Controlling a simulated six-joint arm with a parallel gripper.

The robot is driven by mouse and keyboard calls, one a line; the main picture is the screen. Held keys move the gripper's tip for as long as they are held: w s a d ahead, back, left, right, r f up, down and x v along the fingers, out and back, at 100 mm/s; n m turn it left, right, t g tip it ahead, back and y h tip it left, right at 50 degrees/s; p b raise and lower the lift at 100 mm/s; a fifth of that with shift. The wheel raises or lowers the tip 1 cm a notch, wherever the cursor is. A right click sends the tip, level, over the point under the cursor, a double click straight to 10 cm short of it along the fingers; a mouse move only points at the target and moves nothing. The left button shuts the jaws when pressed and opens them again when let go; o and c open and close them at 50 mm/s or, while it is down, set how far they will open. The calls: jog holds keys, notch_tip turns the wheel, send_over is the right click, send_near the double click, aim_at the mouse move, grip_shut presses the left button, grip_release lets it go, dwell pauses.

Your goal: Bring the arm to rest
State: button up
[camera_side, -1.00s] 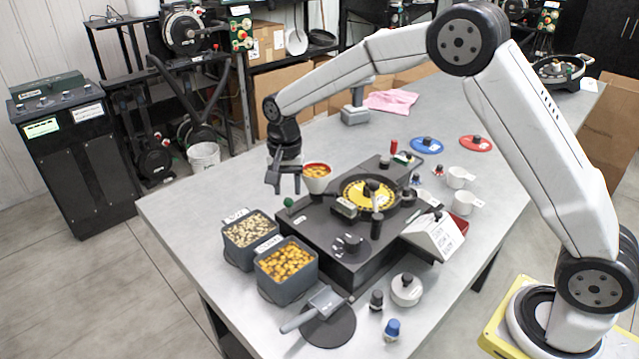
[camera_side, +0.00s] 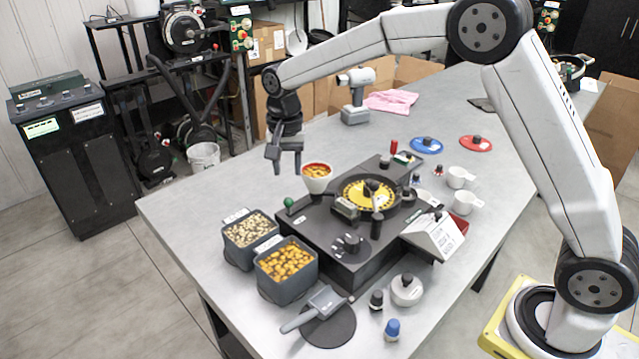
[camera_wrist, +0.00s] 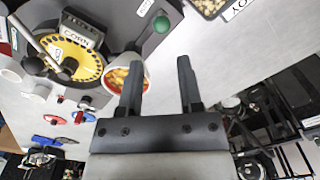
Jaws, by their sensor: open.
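My gripper (camera_side: 284,160) is open and empty. In the side view it hangs above the table, just behind and left of the seed meter (camera_side: 317,249). In the wrist view its two dark fingers (camera_wrist: 158,82) stand apart with bare grey table between them. A white cup with a red-orange rim (camera_side: 317,177), holding yellow-orange seeds, sits at the meter's back edge. In the wrist view the cup (camera_wrist: 129,79) shows left of the fingers, partly covered by the left one. The yellow seed disc (camera_side: 368,194) is on the meter.
Two grey seed bins, one pale (camera_side: 250,235) and one orange-yellow (camera_side: 286,265), stand left of the meter. A grey scoop (camera_side: 315,306) lies on a dark round pad in front. White measuring cups (camera_side: 465,203) stand right.

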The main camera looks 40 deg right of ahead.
jog(key=s+d+f+n+t, duration=0.1)
jog(key=s+d+f+n, duration=0.1)
jog(key=s, duration=0.6)
jog(key=s+d+f+n, duration=0.2)
jog(key=s+n, duration=0.2)
jog(key=s, duration=0.4)
jog(key=s+d+f+n+t, duration=0.1)
jog(key=s+d+f+n, duration=0.1)
jog(key=s, duration=0.5)
jog(key=shift+s+f+n+t, duration=0.15)
jog(key=shift+s+n+t, duration=0.15)
jog(key=shift+s+n, duration=0.1)
